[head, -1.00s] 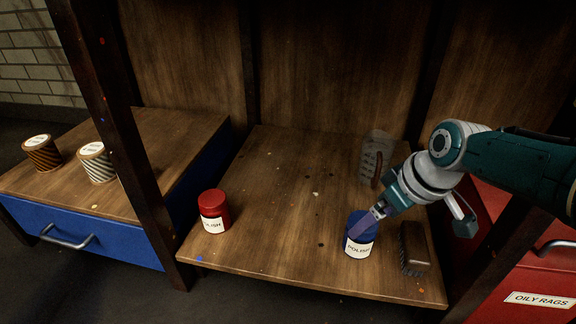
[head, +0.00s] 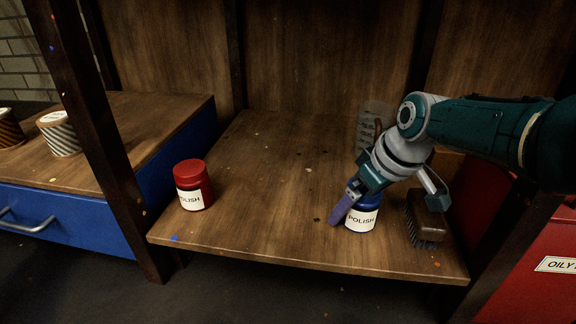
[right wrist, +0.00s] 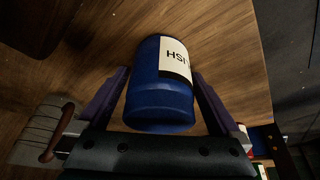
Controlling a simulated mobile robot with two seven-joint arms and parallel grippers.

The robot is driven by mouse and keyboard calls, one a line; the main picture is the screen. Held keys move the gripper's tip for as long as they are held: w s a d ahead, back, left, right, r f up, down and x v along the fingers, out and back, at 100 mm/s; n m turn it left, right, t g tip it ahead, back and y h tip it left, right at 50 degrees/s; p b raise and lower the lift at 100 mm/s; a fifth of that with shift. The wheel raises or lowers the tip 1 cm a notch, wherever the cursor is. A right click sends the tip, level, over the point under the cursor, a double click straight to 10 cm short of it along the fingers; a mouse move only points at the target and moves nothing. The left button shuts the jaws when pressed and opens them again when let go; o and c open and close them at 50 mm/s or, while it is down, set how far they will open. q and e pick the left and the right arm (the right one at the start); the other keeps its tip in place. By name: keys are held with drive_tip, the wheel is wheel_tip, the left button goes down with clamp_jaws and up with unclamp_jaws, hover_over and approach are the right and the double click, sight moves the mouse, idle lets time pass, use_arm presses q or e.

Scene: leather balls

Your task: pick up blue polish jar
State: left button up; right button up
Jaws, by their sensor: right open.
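The blue polish jar (head: 363,215) stands upright on the wooden shelf, near its front edge, with a white POLISH label facing front. My right gripper (head: 368,194) reaches in from the right and hides the jar's top in the head view. One purple finger shows along the jar's left side. In the right wrist view the blue jar (right wrist: 163,88) sits between the two spread purple fingers, one on each side. The gripper is open; I cannot tell whether a finger touches the jar. My left gripper is not in view.
A dark brush (head: 427,222) lies close to the right of the jar. A clear container (head: 372,118) stands behind the gripper. A red polish jar (head: 192,186) stands at the shelf's left. The shelf (head: 265,205) between the jars is clear.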

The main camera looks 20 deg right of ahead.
clamp_jaws()
idle(0.9)
